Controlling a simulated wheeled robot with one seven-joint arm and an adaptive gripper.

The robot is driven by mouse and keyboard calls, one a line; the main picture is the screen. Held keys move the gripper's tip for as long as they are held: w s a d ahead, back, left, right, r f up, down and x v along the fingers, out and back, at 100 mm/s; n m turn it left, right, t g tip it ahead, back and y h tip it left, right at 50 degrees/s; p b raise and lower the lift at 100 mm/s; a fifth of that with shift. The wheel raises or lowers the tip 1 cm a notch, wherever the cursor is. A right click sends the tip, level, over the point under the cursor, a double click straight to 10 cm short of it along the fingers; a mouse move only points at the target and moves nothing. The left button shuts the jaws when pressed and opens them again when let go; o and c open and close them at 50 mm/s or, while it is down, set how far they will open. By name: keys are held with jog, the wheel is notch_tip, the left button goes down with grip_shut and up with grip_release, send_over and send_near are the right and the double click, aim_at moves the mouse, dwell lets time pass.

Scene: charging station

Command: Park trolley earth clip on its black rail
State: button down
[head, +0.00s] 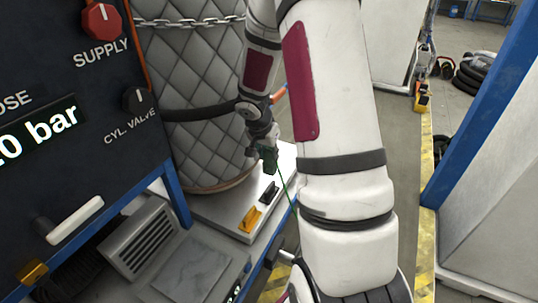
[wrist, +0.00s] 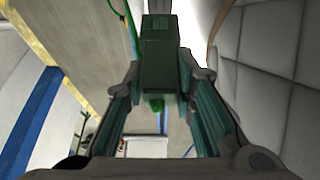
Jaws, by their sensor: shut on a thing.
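My gripper (head: 264,148) is shut on a dark green clip (head: 268,163), held just above a pale metal shelf (head: 215,212). In the wrist view the clip (wrist: 160,65) sits between the two fingers of my gripper (wrist: 165,85). A thin green cable (head: 285,188) runs down from the clip in the head view, and a green cable (wrist: 128,22) also shows in the wrist view. A small black block (head: 269,193) stands on the shelf below the clip, apart from it; I cannot tell whether this is the black rail.
A quilted grey tank (head: 195,85) with a chain rises behind. The dark control panel (head: 60,120) and its blue post (head: 176,195) are at left. My own arm covers the right of the shelf.

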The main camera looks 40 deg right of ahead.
aim_at(268, 163)
jog(key=shift+w+f+b, duration=0.1)
jog(key=shift+b, duration=0.2)
jog(key=shift+w+f+b, duration=0.1)
jog(key=shift+f+b, duration=0.4)
jog(key=shift+f, duration=0.1)
notch_tip(268, 163, down, 3)
jog(key=b, duration=0.3)
jog(key=shift+f+b, duration=0.7)
jog(key=shift+b, duration=0.25)
jog(key=shift+s, duration=0.2)
jog(key=shift+b, duration=0.75)
dwell(1.1)
jog(key=shift+f+b, duration=2.1)
jog(key=shift+b, duration=0.6)
dwell(0.3)
jog(key=c, duration=1.2)
grip_release()
jog(key=shift+c, duration=0.2)
